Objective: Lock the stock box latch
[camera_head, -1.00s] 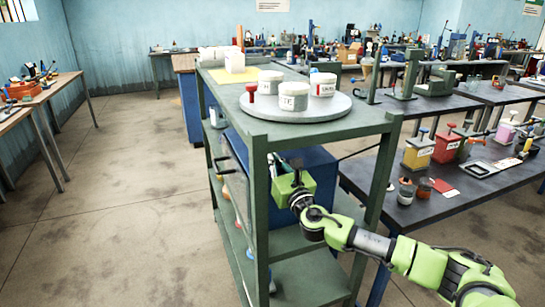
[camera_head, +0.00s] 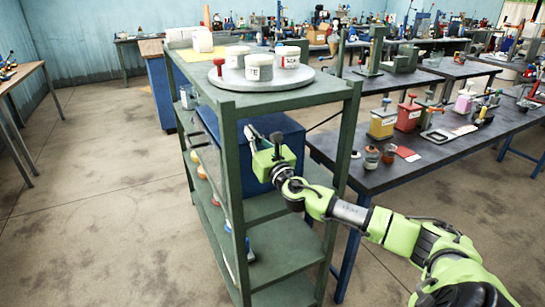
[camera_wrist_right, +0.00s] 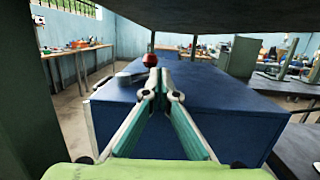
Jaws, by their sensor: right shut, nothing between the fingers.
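The stock box is a blue box (camera_head: 285,136) on an upper shelf of the green rack, under the rack's top. My right gripper (camera_head: 253,134) reaches between the rack's posts to the near side of the box; its fingers look shut and empty. In the right wrist view the blue box (camera_wrist_right: 225,105) fills the middle, and the shut fingers (camera_wrist_right: 163,76) point over its top. A red ball knob (camera_wrist_right: 150,60) shows just beyond the fingertips, perhaps part of the latch. I cannot tell whether the fingers touch it. My left gripper is not in view.
The green rack's front post (camera_head: 232,190) stands close left of my right gripper. A round grey tray (camera_head: 300,91) with white tubs rests on the rack top. A dark workbench (camera_head: 425,155) with cans stands to the right. The floor at left is clear.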

